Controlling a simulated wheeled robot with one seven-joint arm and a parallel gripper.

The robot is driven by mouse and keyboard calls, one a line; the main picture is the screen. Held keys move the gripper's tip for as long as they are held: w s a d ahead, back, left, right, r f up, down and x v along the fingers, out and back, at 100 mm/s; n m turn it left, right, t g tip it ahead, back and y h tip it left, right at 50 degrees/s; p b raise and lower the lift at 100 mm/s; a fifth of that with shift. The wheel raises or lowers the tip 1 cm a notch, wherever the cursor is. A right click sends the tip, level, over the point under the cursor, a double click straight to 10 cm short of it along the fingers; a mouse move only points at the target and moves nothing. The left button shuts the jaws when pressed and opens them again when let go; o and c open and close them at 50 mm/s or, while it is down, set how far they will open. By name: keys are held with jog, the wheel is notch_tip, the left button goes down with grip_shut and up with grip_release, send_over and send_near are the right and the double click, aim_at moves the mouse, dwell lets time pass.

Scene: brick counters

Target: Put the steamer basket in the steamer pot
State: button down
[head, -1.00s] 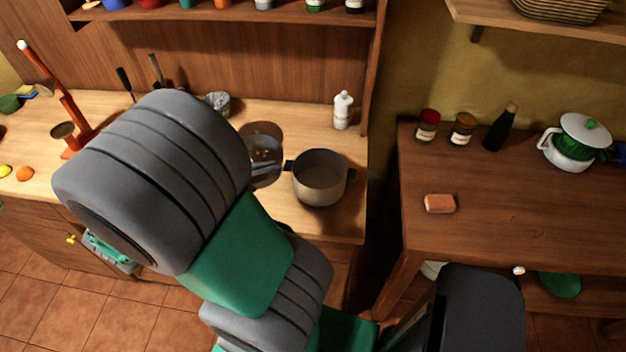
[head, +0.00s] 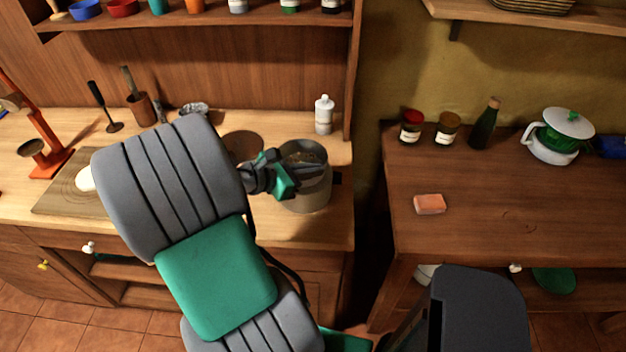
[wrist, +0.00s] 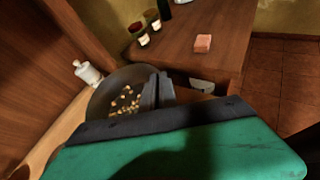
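The steamer pot (head: 309,196), a pale metal pot with dark handles, stands on the wooden counter. The steamer basket (head: 303,151), a grey round bowl with holes, is at the mouth of the pot. It also shows in the wrist view (wrist: 118,92), where light spots show in its bottom. My gripper (head: 293,169) reaches over the pot's left side, its dark fingers close together at the basket's rim and seemingly shut on it. The wrist view shows the fingers (wrist: 157,91) at the basket's right side. Whether the basket rests inside the pot is hard to tell.
A white bottle (head: 324,115) stands behind the pot. A dark round patch (head: 243,146) lies to its left on the counter. A cutting board (head: 62,197) is farther left. A second table (head: 500,210) to the right holds jars, a bottle, a tureen and a pink block.

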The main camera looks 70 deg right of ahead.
aim_at(318, 181)
jog(key=shift+d+f, duration=0.15)
jog(key=shift+f, duration=1.9)
jog(key=c, duration=1.6)
grip_release()
jog(key=shift+c, duration=0.2)
